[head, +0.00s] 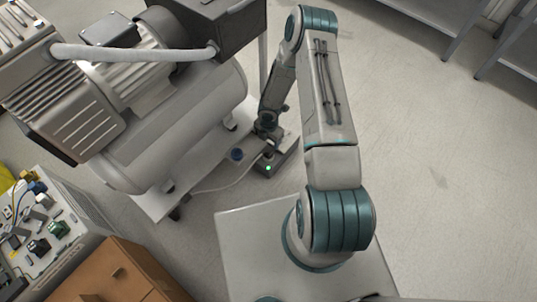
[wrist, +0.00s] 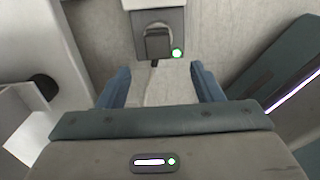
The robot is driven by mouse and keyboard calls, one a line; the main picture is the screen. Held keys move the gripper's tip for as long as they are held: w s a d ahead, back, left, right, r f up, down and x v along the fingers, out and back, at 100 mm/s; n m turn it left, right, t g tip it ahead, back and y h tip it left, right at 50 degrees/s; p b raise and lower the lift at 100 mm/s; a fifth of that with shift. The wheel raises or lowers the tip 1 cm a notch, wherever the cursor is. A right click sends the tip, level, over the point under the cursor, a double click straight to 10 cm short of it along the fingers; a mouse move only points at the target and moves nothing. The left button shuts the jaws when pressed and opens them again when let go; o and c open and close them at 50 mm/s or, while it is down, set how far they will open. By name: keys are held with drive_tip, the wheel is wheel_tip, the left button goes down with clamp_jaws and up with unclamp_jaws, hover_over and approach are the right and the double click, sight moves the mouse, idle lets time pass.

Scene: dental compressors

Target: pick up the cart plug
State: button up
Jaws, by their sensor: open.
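The cart plug appears to be the dark plug (wrist: 157,42) seated in a grey socket box (wrist: 135,22) with a green light, at the top of the wrist view. In the head view the socket box (head: 268,169) is on the floor beside the compressor's base, and my arm partly hides the plug. My gripper (wrist: 159,68) is open, its two blue fingers apart with nothing between them. The plug lies ahead of the fingertips, roughly centred between them; I cannot tell the exact gap. In the head view my gripper (head: 267,130) is just above the box.
The compressor with its tank (head: 180,130) stands left of my arm. A pale cable (head: 222,187) runs along the floor to the box. A workbench with small parts (head: 45,225) and a brown cabinet (head: 115,275) are at lower left.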

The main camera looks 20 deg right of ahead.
sight(268, 149)
drive_tip(key=f+b, duration=0.1)
drive_tip(key=f, duration=0.4)
drive_tip(key=f+b, duration=0.2)
drive_tip(key=f, duration=0.4)
drive_tip(key=shift+w+b, duration=0.2)
drive_tip(key=shift+b, duration=0.1)
drive_tip(key=shift+r, duration=0.1)
drive_tip(key=c, duration=1.1)
